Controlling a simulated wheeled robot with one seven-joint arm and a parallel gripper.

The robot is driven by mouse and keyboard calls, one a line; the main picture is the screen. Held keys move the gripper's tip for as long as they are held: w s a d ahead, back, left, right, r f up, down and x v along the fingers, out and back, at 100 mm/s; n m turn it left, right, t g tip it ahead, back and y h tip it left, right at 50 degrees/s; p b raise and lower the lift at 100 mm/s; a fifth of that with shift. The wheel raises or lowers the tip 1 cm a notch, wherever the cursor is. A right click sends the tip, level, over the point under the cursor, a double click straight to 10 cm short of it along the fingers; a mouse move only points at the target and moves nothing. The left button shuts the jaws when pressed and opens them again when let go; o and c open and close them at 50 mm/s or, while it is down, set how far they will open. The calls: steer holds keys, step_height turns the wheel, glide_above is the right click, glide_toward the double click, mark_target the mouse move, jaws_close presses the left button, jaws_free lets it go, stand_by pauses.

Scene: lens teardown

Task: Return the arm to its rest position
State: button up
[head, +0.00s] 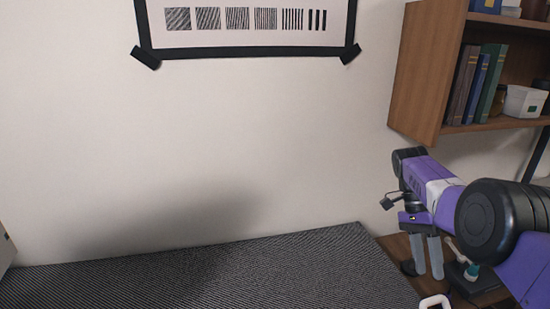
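My purple and black arm (434,185) reaches in from the right edge in the head view. My gripper (429,272) points down at its end, above the wooden surface (396,246) at the lower right. Its two grey fingers stand side by side with a narrow gap between them, and nothing shows between them. It looks open and empty. The arm's large black joint hides part of what lies behind it.
A dark striped mat (220,275) covers the bench, and its visible part is bare. A dark base with a small teal-tipped item (472,271) stands right of my gripper. A white looped handle (434,301) shows at the bottom edge. A wooden shelf (425,75) hangs above.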

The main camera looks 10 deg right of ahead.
steer(key=w+d+f+n+t+h, duration=0.1)
steer(key=w+d+n+t, duration=0.2)
steer(key=w, duration=0.5)
steer(key=w+d+f+n+t+h, duration=0.1)
steer(key=w+d+t+h, duration=0.15)
steer(key=w+t, duration=0.4)
steer(key=w+a+f+n+t, duration=0.3)
steer(key=w+f+n+t, duration=0.25)
steer(key=w+f, duration=0.2)
steer(key=s+a+f+n+t, duration=0.2)
steer(key=s+a+t, duration=0.2)
steer(key=s+a, duration=0.55)
steer(key=s+a+f+n+t, duration=0.1)
steer(key=s+a+n+t, duration=0.4)
steer(key=s, duration=0.7)
steer(key=s+a+r+y, duration=0.1)
steer(key=s+a+r, duration=0.3)
steer(key=s, duration=0.5)
steer(key=s+a+r+y, duration=0.1)
steer(key=s+a+r, duration=0.2)
steer(key=s, duration=0.6)
steer(key=s+a+r+y, duration=0.1)
steer(key=s+a+r, duration=0.3)
steer(key=s, duration=0.6)
steer(key=s+a+f+g, duration=0.1)
steer(key=s+g, duration=0.1)
steer(key=s, duration=0.8)
steer(key=shift+a+f+n+y, duration=0.35)
steer(key=shift+a, duration=0.05)
